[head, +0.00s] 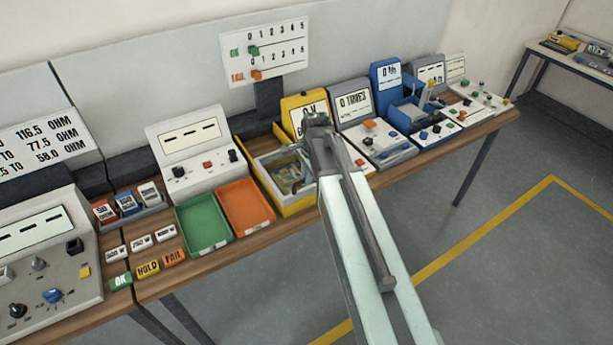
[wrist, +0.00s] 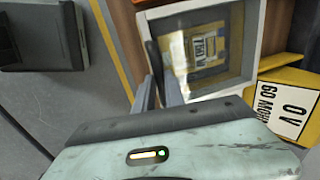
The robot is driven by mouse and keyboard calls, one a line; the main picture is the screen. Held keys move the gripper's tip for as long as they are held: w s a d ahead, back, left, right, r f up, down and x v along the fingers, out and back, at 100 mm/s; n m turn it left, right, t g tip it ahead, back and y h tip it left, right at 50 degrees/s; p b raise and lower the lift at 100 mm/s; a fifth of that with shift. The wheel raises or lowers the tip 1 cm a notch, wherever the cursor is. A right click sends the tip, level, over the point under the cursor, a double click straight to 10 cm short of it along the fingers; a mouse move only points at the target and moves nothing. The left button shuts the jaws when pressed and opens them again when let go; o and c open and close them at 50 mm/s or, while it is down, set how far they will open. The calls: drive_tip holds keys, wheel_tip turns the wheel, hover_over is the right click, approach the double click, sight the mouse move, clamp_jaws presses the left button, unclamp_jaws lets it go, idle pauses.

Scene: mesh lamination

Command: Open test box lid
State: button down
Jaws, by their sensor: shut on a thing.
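The test box (head: 297,208) is yellow and stands on the bench just left of my arm, in front of a yellow 0 V display (head: 303,114). Its lid (head: 262,163) has a pale grey frame and a clear pane. In the wrist view the lid frame (wrist: 225,88) fills the upper middle, with a yellow labelled part visible through the pane. My gripper (wrist: 160,88) is shut on the lid at its edge; the exact contact is partly hidden. In the head view my arm covers the box's right side. I cannot tell how far the lid is raised.
A green tray (head: 204,222) and an orange tray (head: 247,206) lie left of the box. A grey meter (head: 195,152) stands behind them. Right of my arm is a 0 TIMES unit (head: 355,105) with a control panel.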

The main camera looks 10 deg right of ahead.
drive_tip(key=w+a, duration=0.2)
drive_tip(key=w, duration=0.5)
drive_tip(key=w+a, duration=0.2)
drive_tip(key=w, duration=0.5)
drive_tip(key=w+a, duration=0.3)
drive_tip(key=w, duration=0.3)
drive_tip(key=shift+w, duration=0.4)
drive_tip(key=c, duration=1.4)
unclamp_jaws()
drive_tip(key=shift+d, duration=0.1)
wheel_tip(320, 180, up, 8)
drive_tip(key=s+p, duration=0.1)
drive_tip(key=p, duration=0.6)
drive_tip(key=shift+s+d+f+p, duration=0.15)
drive_tip(key=shift+s+d+p, duration=0.05)
drive_tip(key=shift+s+p, duration=0.1)
drive_tip(key=shift+f, duration=0.1)
